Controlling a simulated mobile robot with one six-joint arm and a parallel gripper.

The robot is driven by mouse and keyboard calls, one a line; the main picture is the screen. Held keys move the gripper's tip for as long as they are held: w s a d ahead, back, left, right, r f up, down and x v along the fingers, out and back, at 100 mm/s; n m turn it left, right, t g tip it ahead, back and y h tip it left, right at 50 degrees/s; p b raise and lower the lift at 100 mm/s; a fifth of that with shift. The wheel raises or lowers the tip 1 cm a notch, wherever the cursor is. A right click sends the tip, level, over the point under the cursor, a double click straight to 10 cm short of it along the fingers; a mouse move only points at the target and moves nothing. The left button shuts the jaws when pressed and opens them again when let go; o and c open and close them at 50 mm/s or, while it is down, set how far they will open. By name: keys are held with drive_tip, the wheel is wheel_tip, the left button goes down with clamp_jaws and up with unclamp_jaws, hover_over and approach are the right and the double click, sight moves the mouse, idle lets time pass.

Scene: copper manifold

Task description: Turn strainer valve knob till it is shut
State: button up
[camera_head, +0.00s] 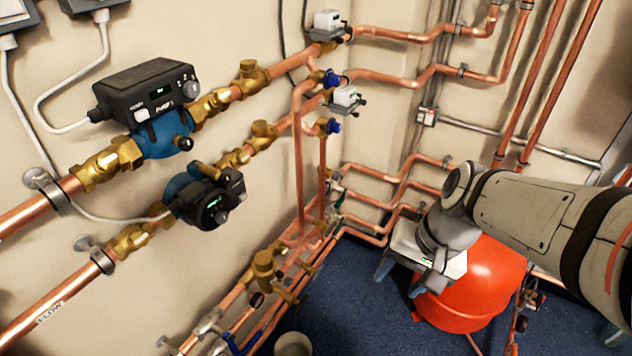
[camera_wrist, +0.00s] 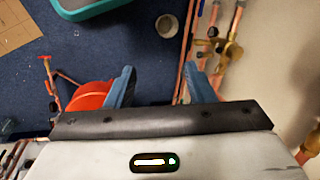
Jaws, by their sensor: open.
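My gripper (camera_head: 400,281) is at the right, in front of the red vessel, with its blue fingers pointing down. It is open and empty; the wrist view shows both fingers apart (camera_wrist: 160,70). A brass valve body (camera_head: 263,266) sits on the low pipes at the lower middle, left of my gripper and apart from it. A small dark round knob (camera_head: 257,299) shows just below it. I cannot tell for sure which fitting is the strainer valve or how far its knob is turned. A brass fitting (camera_wrist: 232,48) shows at the upper right of the wrist view, beyond the right finger.
The red vessel (camera_head: 480,285) stands close to my gripper. Copper pipes (camera_head: 300,180) and two pumps (camera_head: 160,110) line the left wall. A pale cup (camera_head: 293,344) is on the blue floor (camera_head: 350,310). A teal box (camera_wrist: 90,8) lies on the floor.

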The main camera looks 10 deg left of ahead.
drive_tip(key=w+a+f+m+g+y+b, duration=0.3)
drive_tip(key=a+f+m+y+b, duration=0.4)
drive_tip(key=a+f, duration=0.5)
drive_tip(key=m+t+y+b, duration=0.6)
drive_tip(key=m+t+b, duration=0.5)
drive_tip(key=m+b, duration=0.5)
approach(286, 254)
drive_tip(key=a, duration=0.2)
drive_tip(key=shift+t, duration=0.3)
drive_tip(key=b+x, duration=0.1)
drive_tip(key=x, duration=0.2)
drive_tip(key=b+x, duration=0.1)
drive_tip(key=x, duration=0.3)
drive_tip(key=shift+w+d, duration=0.1)
drive_tip(key=shift+w, duration=0.25)
drive_tip(key=shift+c, duration=0.6)
